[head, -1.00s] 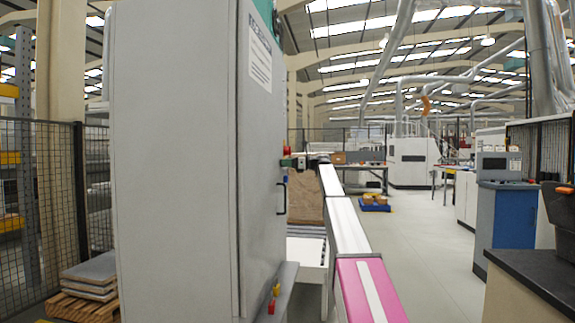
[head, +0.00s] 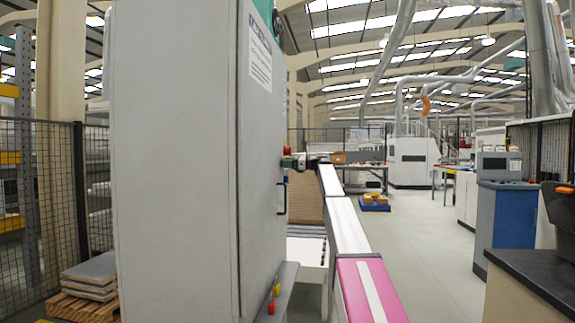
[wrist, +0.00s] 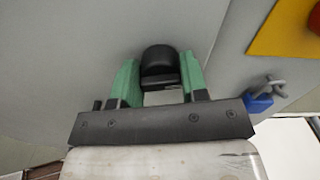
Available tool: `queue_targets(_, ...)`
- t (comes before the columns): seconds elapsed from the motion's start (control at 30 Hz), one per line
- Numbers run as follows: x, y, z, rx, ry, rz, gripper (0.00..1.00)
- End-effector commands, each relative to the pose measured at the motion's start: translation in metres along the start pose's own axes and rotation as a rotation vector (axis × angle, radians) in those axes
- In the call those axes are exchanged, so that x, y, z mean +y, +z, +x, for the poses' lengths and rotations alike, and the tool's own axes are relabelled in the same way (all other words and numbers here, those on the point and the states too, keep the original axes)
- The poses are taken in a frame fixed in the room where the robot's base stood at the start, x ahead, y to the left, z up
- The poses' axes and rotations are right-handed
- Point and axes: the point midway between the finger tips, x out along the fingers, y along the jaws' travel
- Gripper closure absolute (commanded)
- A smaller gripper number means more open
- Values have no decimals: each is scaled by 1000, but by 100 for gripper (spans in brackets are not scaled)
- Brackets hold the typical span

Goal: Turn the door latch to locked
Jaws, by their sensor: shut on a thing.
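The latch is a black rounded knob (wrist: 160,66) on the grey door (wrist: 60,60) in the wrist view. My gripper (wrist: 158,80) has its two green fingers on either side of the knob and is shut on it. The latch's lower part and any lock marking are hidden or too small to read, so I cannot tell its setting. In the head view the grey door (head: 262,110) shows edge-on and looks closed. My gripper (head: 287,163) is at its right side there, and the knob is hidden.
A blue part with a metal wing piece (wrist: 260,103) sits right of my gripper, near a yellow plate (wrist: 288,30) with a red button. A black door handle (head: 282,199) lies below my gripper.

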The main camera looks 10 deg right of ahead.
Motion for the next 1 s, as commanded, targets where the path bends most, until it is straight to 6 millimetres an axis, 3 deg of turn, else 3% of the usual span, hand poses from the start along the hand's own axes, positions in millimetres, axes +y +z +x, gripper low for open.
queue_targets(1.0,4,-2,0,-1,1,-956,83)
